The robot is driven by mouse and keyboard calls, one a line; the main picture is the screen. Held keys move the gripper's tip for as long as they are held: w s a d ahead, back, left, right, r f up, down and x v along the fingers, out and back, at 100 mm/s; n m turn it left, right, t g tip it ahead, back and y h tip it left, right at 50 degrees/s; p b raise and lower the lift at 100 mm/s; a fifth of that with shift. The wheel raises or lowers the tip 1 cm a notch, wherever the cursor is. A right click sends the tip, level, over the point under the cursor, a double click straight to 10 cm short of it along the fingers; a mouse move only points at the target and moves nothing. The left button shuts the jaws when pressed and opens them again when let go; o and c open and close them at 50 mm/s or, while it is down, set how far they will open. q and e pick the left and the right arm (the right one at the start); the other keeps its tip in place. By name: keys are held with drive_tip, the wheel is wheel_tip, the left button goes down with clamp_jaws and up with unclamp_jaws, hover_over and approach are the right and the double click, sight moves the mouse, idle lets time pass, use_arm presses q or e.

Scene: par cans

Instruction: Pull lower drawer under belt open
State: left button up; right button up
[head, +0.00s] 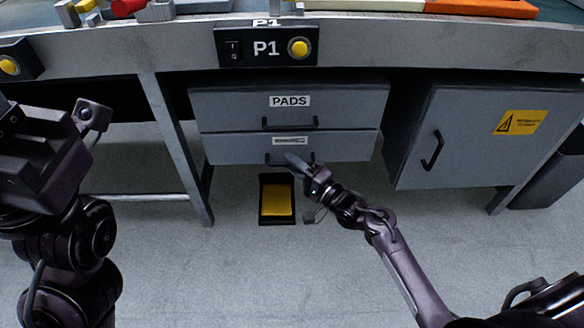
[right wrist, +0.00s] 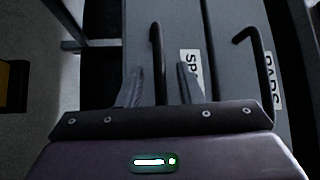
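The lower grey drawer (head: 228,149) sits under the PADS drawer (head: 225,104), below the belt table, and looks shut. Its dark bar handle (head: 273,157) is partly hidden by my right gripper (head: 297,163). In the right wrist view, the two fingers of my right gripper (right wrist: 160,88) are apart. The lower drawer's handle (right wrist: 156,45) stands between them, with a visible gap on each side. The lower drawer front also shows there (right wrist: 180,25), with a label starting "SP". My left arm's dark wrist (head: 45,155) is at the left; its fingertips cannot be made out.
A grey cabinet (head: 460,145) with a yellow warning label stands to the right. A black tray with a yellow pad (head: 277,200) lies on the floor below the drawers. A metal table leg (head: 175,145) is left of them. The floor in front is otherwise clear.

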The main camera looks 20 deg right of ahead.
drive_tip(key=shift+w+a, duration=0.15)
drive_tip(key=shift+w, duration=0.1)
clamp_jaws()
